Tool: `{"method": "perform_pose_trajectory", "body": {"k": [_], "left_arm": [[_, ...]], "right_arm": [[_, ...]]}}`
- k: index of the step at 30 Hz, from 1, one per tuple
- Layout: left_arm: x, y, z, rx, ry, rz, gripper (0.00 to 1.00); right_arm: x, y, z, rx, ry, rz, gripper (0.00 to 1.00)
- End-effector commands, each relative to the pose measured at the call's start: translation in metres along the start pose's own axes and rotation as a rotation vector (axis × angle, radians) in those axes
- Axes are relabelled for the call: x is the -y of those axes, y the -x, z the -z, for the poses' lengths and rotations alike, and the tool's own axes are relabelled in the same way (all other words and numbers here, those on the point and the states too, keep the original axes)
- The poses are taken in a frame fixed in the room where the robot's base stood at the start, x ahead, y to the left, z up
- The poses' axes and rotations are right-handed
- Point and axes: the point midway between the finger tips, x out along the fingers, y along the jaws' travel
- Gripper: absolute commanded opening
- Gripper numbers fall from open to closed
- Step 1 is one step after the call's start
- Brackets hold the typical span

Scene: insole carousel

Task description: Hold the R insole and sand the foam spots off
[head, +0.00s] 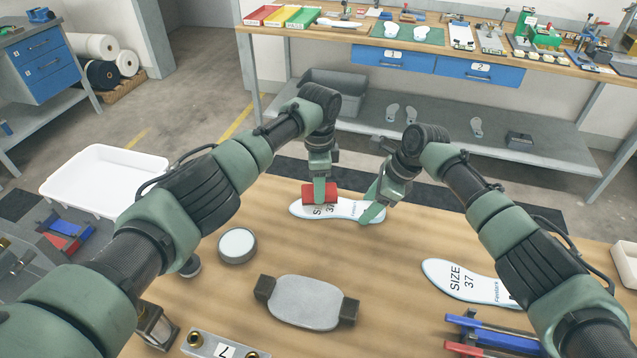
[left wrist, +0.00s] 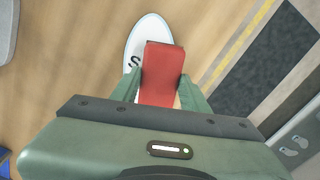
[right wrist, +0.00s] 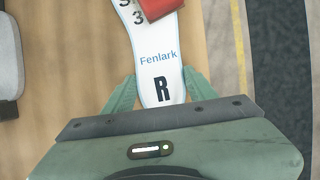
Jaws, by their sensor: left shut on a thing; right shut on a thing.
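The R insole (head: 342,208) lies flat on the wooden table, white with a pale blue edge, and "Fenlark" and a large "R" show in the right wrist view (right wrist: 160,62). My right gripper (head: 372,212) is shut on its R end, one finger on each side. My left gripper (head: 320,192) is shut on a red sanding block (head: 313,194). The block rests on or just over the printed size marking and covers part of it; it also shows in the left wrist view (left wrist: 160,75). I cannot make out any foam spots; the block may hide some.
Another insole (head: 458,279) marked size 37 lies at the right. A grey pad with dark end grips (head: 306,302), a round tin (head: 237,245) and a white tray (head: 100,178) stand left and near. Blue and red clamps (head: 490,335) lie at the near right.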

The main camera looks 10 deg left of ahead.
Motion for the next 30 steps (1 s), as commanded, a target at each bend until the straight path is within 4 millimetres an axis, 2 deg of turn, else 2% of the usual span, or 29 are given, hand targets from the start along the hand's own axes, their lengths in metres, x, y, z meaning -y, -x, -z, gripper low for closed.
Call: {"method": "perform_pose_trajectory", "body": {"k": [30], "left_arm": [[0.0006,-0.0074,0.0002,0.000,0.000,0.002,0.13]], "right_arm": [[0.0001,0.0002,-0.0001,0.000,0.000,0.000,0.17]]}}
